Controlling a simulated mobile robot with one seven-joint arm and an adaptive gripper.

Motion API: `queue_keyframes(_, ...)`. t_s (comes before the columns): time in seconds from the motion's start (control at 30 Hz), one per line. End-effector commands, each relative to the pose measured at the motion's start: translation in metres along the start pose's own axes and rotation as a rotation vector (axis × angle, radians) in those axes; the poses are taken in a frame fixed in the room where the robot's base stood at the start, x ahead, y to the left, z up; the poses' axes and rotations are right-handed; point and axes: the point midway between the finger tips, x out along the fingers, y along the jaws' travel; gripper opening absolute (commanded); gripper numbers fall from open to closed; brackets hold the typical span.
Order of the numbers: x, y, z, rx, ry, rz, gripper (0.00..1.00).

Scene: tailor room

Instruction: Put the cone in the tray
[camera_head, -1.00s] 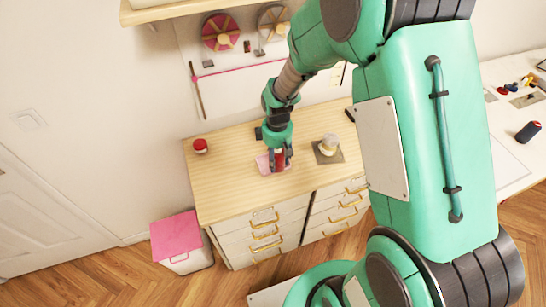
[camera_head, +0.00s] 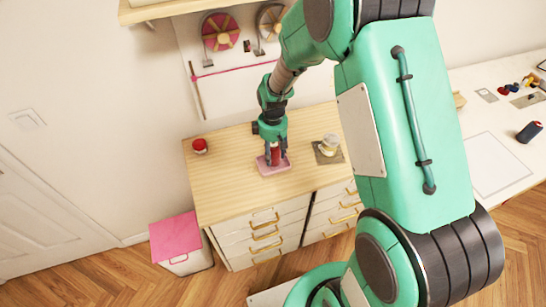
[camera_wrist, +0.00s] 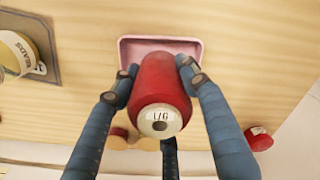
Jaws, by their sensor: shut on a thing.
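My gripper (camera_head: 274,160) is shut on the cone, a red spool of thread (camera_head: 275,153). In the wrist view the cone (camera_wrist: 160,85) sits between my blue-grey fingers, with its pale labelled end towards the camera. The tray (camera_head: 264,171) is small, shallow and pink and lies on the wooden dresser top. In the head view the cone is upright over the tray. In the wrist view the tray (camera_wrist: 130,50) shows behind the cone, which covers part of its near side. I cannot tell whether the cone touches the tray floor.
A red object (camera_head: 200,147) stands on the dresser top (camera_head: 230,165) to the left. A jar (camera_head: 329,142) labelled as beads stands on a dark mat (camera_head: 335,157) to the right. A pink-lidded bin (camera_head: 174,235) is on the floor. The dresser's left part is mostly clear.

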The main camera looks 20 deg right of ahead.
Motion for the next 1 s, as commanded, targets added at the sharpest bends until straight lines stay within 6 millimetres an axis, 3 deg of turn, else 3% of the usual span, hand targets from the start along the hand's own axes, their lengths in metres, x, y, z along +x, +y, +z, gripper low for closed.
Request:
queue_keyframes(0.17,0.017,0.001,-0.001,0.000,0.001,0.002,0.14)
queue_keyframes(0.63,0.022,0.001,-0.001,0.000,0.001,0.002,0.14)
queue_keyframes(0.67,0.022,0.001,-0.001,0.000,0.001,0.001,0.46)
queue_keyframes(0.73,0.022,0.001,-0.001,0.000,0.001,0.001,0.60)
queue_keyframes(1.0,0.021,0.001,-0.001,0.000,0.001,0.001,0.63)
